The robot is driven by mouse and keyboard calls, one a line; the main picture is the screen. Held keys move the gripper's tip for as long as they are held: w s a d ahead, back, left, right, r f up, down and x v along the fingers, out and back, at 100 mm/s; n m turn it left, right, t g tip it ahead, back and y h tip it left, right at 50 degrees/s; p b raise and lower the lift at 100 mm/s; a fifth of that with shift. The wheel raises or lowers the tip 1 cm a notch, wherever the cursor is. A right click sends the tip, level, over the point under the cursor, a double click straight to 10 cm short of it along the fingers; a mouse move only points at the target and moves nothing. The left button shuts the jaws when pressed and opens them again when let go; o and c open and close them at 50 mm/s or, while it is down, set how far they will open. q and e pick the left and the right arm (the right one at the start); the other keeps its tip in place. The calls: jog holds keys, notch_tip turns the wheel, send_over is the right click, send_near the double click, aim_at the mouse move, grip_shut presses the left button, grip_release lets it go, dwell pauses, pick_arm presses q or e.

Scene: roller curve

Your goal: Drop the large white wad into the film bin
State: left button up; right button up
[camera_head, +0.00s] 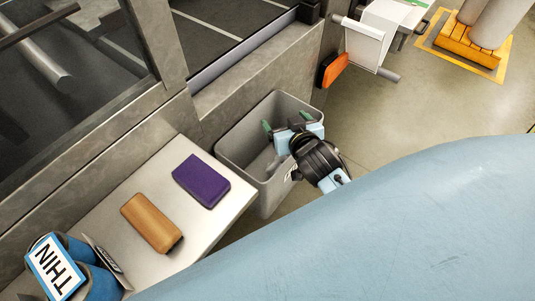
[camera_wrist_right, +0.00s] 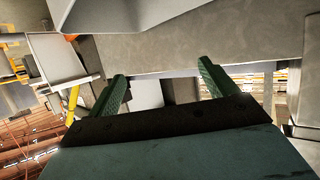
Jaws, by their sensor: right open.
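The grey film bin (camera_head: 235,150) stands open-topped beside the table, against the low wall. My right gripper (camera_head: 284,119) is over the bin's mouth with its green fingers spread apart. In the right wrist view the gripper (camera_wrist_right: 162,85) also shows open, with nothing held between its fingers. A pale shape shows low inside the bin, partly hidden by my gripper; I cannot tell whether it is the large white wad. No white wad shows clearly elsewhere. My left gripper is not in view.
A light table (camera_head: 205,225) left of the bin holds a purple block (camera_head: 200,181), a tan block (camera_head: 151,222) and blue rolls with a THIN sign (camera_head: 56,268). An orange-ended white fixture (camera_head: 362,45) stands beyond the bin. Open floor (camera_head: 390,110) lies to the right.

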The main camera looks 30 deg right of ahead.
jog(key=v, duration=0.7)
jog(key=shift+r+p, duration=0.15)
jog(key=shift+p, duration=0.25)
jog(key=shift+s, duration=0.15)
